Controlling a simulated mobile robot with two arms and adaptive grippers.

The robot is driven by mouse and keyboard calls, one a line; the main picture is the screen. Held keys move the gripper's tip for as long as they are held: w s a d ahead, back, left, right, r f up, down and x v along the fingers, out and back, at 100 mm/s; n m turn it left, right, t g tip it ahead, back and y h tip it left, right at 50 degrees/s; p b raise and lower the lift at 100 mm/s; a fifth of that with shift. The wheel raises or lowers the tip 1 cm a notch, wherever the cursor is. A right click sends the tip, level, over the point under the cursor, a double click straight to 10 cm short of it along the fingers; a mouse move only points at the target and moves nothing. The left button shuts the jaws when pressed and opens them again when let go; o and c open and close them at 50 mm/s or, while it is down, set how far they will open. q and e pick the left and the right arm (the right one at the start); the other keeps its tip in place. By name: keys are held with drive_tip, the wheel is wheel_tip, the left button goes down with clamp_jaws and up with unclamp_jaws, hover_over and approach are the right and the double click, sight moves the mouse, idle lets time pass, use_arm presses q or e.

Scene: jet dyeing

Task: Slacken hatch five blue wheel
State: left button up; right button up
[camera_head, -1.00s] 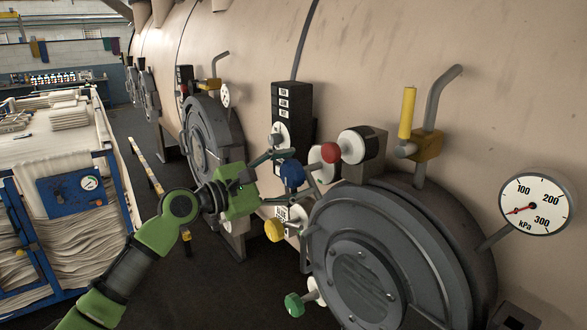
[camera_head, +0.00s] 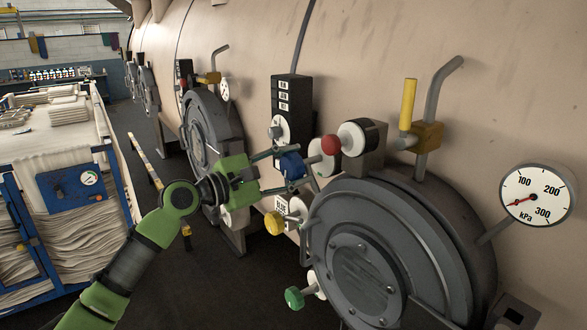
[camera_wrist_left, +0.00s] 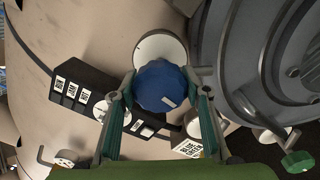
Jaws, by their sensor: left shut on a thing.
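The blue wheel (camera_head: 291,165) stands on the left side of the near grey round hatch (camera_head: 365,250), in front of a white disc. In the left wrist view the blue wheel (camera_wrist_left: 162,86) sits between the fingers, with a small pale mark on its face. My left gripper (camera_head: 286,167) comes in from the left, its fingers shut on the wheel from both sides. The left gripper (camera_wrist_left: 163,108) also shows in the wrist view, fingers along the wheel's sides. My right gripper is in neither view.
A red wheel (camera_head: 331,145), a yellow wheel (camera_head: 274,223) and a green wheel (camera_head: 294,298) stand around the same hatch. A kPa gauge (camera_head: 537,195) is at right. A black switch box (camera_head: 291,105) stands behind. A fabric cart (camera_head: 70,192) is at left.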

use_arm(q)
drive_tip(key=m+b, duration=0.2)
drive_tip(key=m, duration=0.2)
drive_tip(key=shift+f, duration=0.2)
drive_tip(key=m+b, duration=0.3)
drive_tip(key=m, duration=0.2)
drive_tip(key=m+b, duration=0.3)
drive_tip(key=m, duration=0.1)
drive_tip(key=shift+m, duration=0.3)
drive_tip(key=m+b, duration=0.2)
drive_tip(key=m, duration=0.2)
drive_tip(key=shift+f, duration=0.1)
drive_tip(key=m+b, duration=0.2)
drive_tip(key=m, duration=0.2)
drive_tip(key=m+b, duration=0.1)
drive_tip(key=m, duration=0.3)
drive_tip(key=shift+m+b, duration=0.3)
drive_tip(key=m+b, duration=0.1)
drive_tip(key=m, duration=0.3)
drive_tip(key=shift+m+b, duration=0.5)
drive_tip(key=shift+m, duration=1.7)
drive_tip(key=shift+w, duration=0.1)
